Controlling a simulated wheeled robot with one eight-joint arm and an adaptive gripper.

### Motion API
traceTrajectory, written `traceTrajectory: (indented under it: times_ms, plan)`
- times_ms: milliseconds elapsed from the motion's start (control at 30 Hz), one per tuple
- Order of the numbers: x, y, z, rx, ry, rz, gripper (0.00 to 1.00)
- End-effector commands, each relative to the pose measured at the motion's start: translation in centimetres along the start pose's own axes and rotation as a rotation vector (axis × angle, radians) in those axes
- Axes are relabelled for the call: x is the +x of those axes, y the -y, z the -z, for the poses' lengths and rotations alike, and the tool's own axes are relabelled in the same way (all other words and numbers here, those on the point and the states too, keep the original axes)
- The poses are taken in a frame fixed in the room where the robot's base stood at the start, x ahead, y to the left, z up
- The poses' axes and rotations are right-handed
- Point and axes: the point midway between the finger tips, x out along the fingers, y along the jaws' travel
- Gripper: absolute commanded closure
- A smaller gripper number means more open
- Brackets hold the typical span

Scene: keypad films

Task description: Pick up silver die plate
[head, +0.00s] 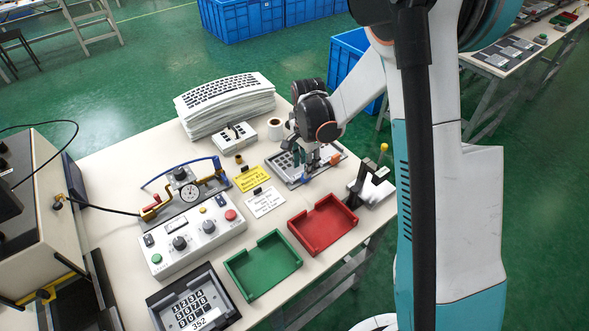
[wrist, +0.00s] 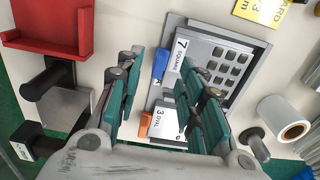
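A silver-grey plate with rows of square holes (wrist: 222,65) lies in a shallow grey tray (wrist: 252,84); a label reading 7 is at its left end. A white piece marked 3 OVAL (wrist: 166,120) lies beside it, partly hidden by my fingers. The tray (head: 272,157) also shows in the head view, partly covered by my gripper (head: 311,174). In the wrist view my gripper (wrist: 163,95) is open, its teal finger pads well apart with nothing held between them. It points down over the tray; the exact height above the plate is unclear.
Red (head: 322,224) and green (head: 262,266) trays are nearer. Stacked sheets (head: 226,106) and a white roll (head: 274,128) stand behind.

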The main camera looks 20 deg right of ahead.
Motion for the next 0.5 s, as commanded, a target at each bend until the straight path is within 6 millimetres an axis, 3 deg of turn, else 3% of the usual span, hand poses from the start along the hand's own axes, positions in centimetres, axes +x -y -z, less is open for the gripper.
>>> traceTrajectory:
  times_ms: [233,500]
  plan:
    - [3.8,0.0,0.3,0.000,0.000,0.000,0.65]
    - [4.0,-0.1,0.3,0.000,0.000,0.000,0.65]
